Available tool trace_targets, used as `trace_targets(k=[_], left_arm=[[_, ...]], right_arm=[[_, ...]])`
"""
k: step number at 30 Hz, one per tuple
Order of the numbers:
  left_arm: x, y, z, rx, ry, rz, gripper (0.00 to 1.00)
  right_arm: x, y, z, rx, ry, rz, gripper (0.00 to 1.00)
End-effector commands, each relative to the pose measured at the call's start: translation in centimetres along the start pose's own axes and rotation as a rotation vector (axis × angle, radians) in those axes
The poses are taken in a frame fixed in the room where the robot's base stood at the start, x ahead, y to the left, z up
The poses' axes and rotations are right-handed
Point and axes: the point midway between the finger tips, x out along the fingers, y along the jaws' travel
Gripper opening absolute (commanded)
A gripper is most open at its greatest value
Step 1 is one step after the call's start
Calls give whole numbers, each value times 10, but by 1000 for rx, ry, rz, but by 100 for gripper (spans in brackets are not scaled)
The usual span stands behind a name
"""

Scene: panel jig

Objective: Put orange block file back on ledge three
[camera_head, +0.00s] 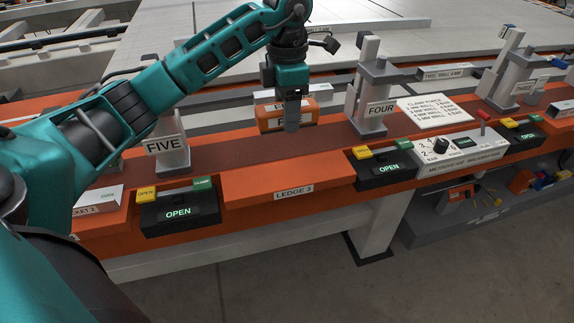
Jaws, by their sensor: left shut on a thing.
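My left gripper (292,122) comes down from above, near the upper middle of the view. It is shut on the orange block file (269,115), an orange block with pale bands and small dark lettering. The fingers cover part of the block. The block appears over the dark red strip, behind ledge three; I cannot tell whether it touches the strip. Ledge three (250,181), an orange shelf labelled "LEDGE 3" on its front, is bare. My right gripper is not in view.
Clamp post FIVE (170,153) stands left of the ledge and post FOUR (372,118) right of it. Black boxes reading OPEN (182,215) (388,174), with yellow and green buttons, flank the ledge. A grey control panel (462,152) with a knob is farther right.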

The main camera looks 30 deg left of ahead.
Motion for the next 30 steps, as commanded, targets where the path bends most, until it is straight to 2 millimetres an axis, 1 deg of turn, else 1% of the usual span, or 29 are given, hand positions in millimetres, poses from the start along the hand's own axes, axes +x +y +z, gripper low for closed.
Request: trace_targets(k=[1,3,6,9,17,21,24,30], left_arm=[[18,-1,0,1,1,-3,18],[34,0,0,1,1,-2,18],[56,0,0,0,-1,-1,18],[71,0,0,2,-2,0,18],[91,0,1,2,-3,0,18],[113,0,0,3,-1,-1,18],[123,0,0,2,-2,2,18],[123,1,1,2,-4,3,18]], right_arm=[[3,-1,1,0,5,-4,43],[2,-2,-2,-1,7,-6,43],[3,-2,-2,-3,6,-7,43],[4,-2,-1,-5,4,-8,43],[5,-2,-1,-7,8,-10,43],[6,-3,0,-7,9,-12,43],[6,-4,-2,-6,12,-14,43],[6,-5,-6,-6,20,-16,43]])
